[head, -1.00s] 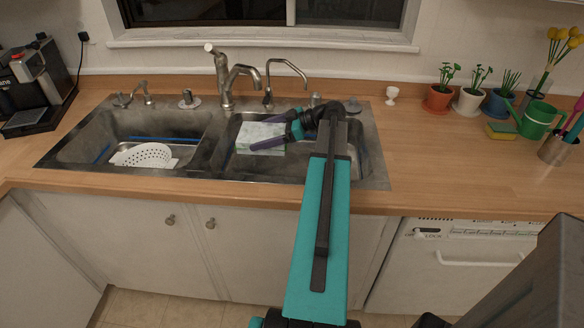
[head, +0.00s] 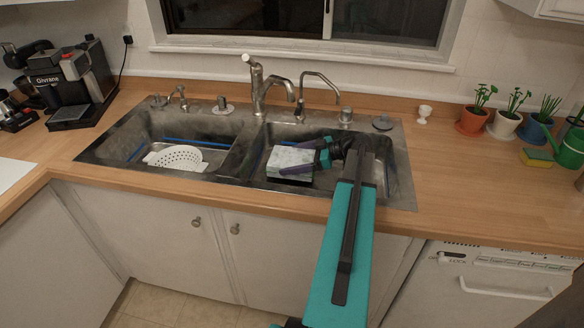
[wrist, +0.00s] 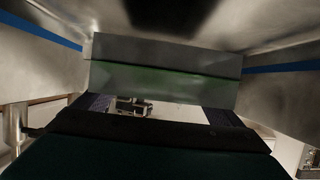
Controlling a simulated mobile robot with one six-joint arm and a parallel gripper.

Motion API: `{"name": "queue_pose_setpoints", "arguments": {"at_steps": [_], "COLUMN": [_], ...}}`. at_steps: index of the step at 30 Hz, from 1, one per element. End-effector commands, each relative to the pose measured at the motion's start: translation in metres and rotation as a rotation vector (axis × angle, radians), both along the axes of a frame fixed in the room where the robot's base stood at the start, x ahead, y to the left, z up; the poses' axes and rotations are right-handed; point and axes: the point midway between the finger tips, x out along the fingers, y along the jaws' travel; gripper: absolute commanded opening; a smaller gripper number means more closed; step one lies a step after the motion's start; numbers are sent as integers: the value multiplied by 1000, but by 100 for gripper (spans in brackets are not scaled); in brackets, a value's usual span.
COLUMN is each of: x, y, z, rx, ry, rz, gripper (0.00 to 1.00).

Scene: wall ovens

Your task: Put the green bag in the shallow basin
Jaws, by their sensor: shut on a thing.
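The green bag (head: 288,158) looks like a boxy block with a pale green, mottled top. It is in or just above the right basin (head: 397,165) of the double sink. My gripper (head: 299,158) reaches in from the right, its purple fingers shut on the bag. In the wrist view the bag (wrist: 165,80) is a grey-green block across the fingers, between the basin walls. Whether it touches the floor is hidden. The left basin (head: 140,138) holds a white colander (head: 176,158). I cannot tell which basin is the shallow one.
A divider (head: 240,155) separates the basins. A tall faucet (head: 258,85) and a thin spout (head: 318,78) stand behind them. A coffee machine (head: 75,85) is at left; potted plants (head: 473,120) and a sponge (head: 537,157) are at right.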

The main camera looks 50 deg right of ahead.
Motion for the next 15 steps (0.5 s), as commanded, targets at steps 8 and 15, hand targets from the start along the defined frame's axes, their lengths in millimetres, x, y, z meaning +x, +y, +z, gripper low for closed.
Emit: {"name": "queue_pose_setpoints", "arguments": {"at_steps": [8, 15], "x": [0, 0], "y": [0, 1], "z": [1, -12], "rx": [1, 2], "ry": [-2, -1], "rz": [1, 1], "gripper": [55, 55]}}
